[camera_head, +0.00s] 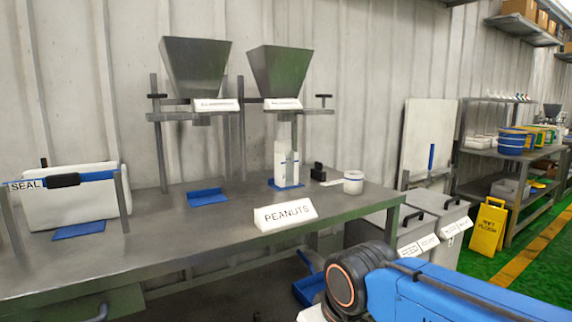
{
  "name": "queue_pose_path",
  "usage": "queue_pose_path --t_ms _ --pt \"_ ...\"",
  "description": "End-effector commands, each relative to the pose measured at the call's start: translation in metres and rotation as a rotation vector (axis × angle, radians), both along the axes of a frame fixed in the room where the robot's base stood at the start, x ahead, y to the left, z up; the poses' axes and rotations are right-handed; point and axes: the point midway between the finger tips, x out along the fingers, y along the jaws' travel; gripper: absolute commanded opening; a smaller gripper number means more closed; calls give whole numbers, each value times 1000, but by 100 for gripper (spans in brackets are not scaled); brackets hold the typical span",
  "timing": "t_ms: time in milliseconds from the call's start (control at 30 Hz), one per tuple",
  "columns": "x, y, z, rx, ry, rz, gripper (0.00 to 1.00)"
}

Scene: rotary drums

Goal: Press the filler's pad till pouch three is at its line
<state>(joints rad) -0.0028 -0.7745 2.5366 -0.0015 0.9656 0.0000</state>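Two grey hopper fillers stand on the metal table: the left filler (195,68) and the right filler (280,72). A white pouch (286,163) stands upright under the right filler's spout, on a blue pad (286,185). Its line and fill level are too small to read. An empty blue pad (207,197) lies under the left filler. A small black block (318,172) sits just right of the pouch; I cannot tell if it is the press pad. My blue arm crosses the lower right, in front of the table; my gripper's fingers are not visible.
A "PEANUTS" sign (285,214) stands at the table's front edge. A white round tub (353,183) is near its right end. A sealer (75,195) marked "SEAL" is at left. Labelled bins (408,247), a yellow floor sign (488,229) and shelving (510,153) are at right.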

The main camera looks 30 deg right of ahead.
Motion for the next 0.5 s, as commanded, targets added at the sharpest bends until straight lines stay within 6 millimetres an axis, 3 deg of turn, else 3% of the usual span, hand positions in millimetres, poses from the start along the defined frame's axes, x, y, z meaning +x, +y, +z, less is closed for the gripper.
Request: queue_pose_path --t_ms 200,400,500 --pt "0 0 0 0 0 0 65" --pt "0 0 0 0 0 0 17" --pt "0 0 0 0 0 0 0"
